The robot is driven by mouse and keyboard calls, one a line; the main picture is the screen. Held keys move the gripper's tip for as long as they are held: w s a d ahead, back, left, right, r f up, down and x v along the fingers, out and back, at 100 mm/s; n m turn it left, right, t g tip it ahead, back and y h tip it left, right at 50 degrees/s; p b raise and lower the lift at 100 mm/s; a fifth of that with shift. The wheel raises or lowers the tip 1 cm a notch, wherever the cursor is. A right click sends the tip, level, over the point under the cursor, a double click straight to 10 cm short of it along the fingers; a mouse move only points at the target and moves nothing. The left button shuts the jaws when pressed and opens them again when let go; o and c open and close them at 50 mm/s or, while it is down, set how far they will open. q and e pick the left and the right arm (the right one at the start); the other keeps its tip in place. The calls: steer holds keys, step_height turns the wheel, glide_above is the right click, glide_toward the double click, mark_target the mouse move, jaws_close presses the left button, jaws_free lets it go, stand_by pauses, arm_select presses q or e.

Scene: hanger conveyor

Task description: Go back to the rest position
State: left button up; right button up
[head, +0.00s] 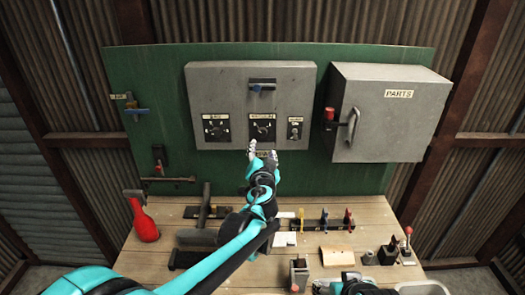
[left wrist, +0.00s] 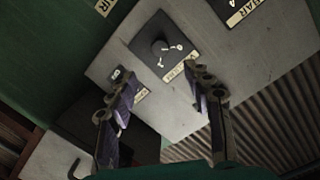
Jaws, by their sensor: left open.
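My left gripper (head: 263,152) is raised in front of the lower edge of the grey control box (head: 228,80), just below its middle dial (head: 262,128). The left wrist view shows the left gripper (left wrist: 160,84) with its two fingers wide apart and nothing between them. A dark round dial (left wrist: 160,47) on the box lies beyond the fingertips there. Whether a fingertip touches the box I cannot tell. My right gripper (head: 352,286) shows only in part at the bottom edge of the head view, and its fingers are not clear.
A grey PARTS cabinet (head: 388,118) is on the green board (head: 160,60), right of the box. The wooden bench (head: 350,245) below carries a red bottle (head: 143,222), a hammer (head: 203,212), a rack of coloured-handled tools (head: 322,223) and a red-knobbed lever (head: 407,245).

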arm_select(q)
steer(key=s+a+f+n+g+y+b, duration=0.2)
steer(key=s+a+f+n+g+b, duration=0.15)
steer(key=s+a+f, duration=0.45)
steer(key=s+a+f+n+g+y+b, duration=0.15)
steer(key=s+a+f+b, duration=0.35)
steer(key=s+a, duration=0.5)
steer(key=s+f+n+g+h+b, duration=0.1)
steer(key=s+f+g+h+b, duration=0.2)
steer(key=s+f, duration=1.3)
steer(key=shift+s+n+g+b, duration=0.3)
steer(key=shift+s+g+b, duration=0.65)
steer(key=shift+b, duration=0.3)
